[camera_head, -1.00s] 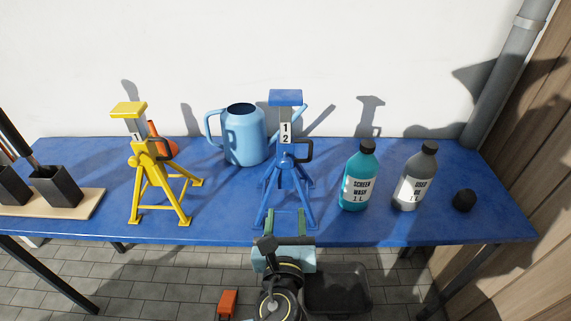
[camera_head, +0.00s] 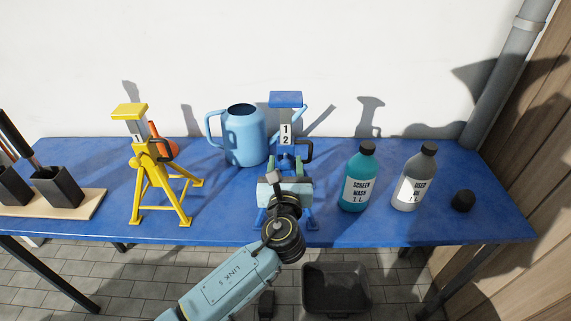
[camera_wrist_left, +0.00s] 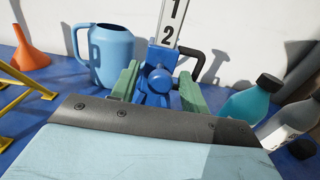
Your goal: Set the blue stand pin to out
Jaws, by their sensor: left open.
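The blue stand (camera_head: 286,100) stands on the bench with its flat top raised and a white plate marked 1 and 2 on its post. In the left wrist view, a round blue knob (camera_wrist_left: 159,79), which looks like the pin's head, is on the stand's body (camera_wrist_left: 158,58). My left gripper (camera_head: 284,166) is in front of the stand, open, with its green fingers (camera_wrist_left: 158,86) on either side of the knob. I cannot tell whether they touch it. A black handle (camera_head: 306,151) is at the stand's right side. My gripper hides the stand's lower middle. My right gripper is out of view.
A light blue watering can (camera_head: 243,138) stands behind left of the stand. A yellow stand (camera_head: 150,172) and orange funnel (camera_wrist_left: 27,58) are further left. A teal bottle (camera_head: 359,175), grey bottle (camera_head: 416,175) and black cap (camera_head: 463,200) are to the right on the blue bench (camera_head: 225,205).

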